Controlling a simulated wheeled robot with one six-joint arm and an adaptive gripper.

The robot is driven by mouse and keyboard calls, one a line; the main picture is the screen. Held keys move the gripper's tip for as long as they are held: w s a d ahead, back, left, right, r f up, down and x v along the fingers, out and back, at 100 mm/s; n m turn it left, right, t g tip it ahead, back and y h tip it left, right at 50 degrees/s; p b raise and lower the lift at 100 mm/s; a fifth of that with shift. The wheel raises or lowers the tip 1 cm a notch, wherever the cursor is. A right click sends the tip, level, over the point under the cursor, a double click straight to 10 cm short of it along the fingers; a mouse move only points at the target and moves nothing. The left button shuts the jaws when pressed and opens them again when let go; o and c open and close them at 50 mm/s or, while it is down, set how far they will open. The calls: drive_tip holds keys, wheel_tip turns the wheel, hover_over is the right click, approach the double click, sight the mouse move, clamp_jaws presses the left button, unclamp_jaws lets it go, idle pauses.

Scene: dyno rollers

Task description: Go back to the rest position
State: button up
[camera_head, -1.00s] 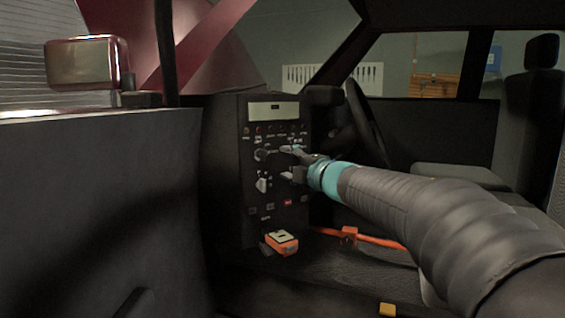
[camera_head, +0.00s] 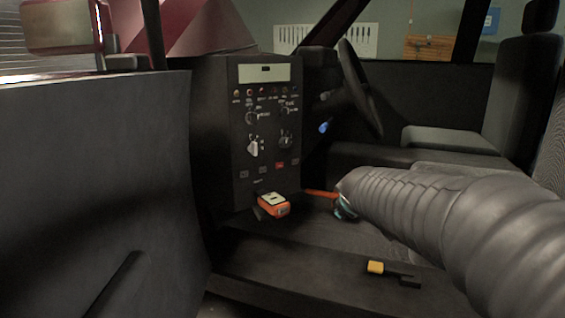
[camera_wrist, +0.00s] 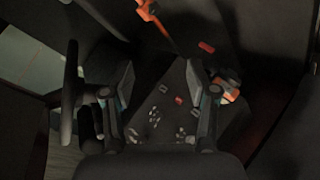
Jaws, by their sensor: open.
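My gripper (camera_wrist: 160,78) is open and empty in the wrist view, with its two fingers apart and the dark control panel (camera_wrist: 162,112) beyond them. In the head view my arm, in a grey ribbed sleeve, reaches in from the right. The gripper end is mostly hidden behind the sleeve there, and only a bit of teal shows low beside the panel. The control panel (camera_head: 240,140) stands upright with a display, a row of small lights, several knobs and a red button (camera_head: 280,165). My gripper is apart from the panel.
An orange box (camera_head: 273,206) sits at the panel's foot, with an orange bar (camera_head: 318,194) beside it. A yellow-and-black piece (camera_head: 376,267) lies on the sill. The steering wheel (camera_head: 347,62) and seat (camera_head: 515,110) are behind. A dark door panel (camera_head: 100,190) fills the left.

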drive_tip(key=s+f+m+g+y+p, duration=0.1)
drive_tip(key=s+f+m+g+p, duration=0.2)
drive_tip(key=s, duration=2.9)
drive_tip(key=shift+a+f+m+g+y+p, duration=0.15)
drive_tip(key=shift+a+m+g+y+p, duration=0.2)
drive_tip(key=shift+m+g+p, duration=1.6)
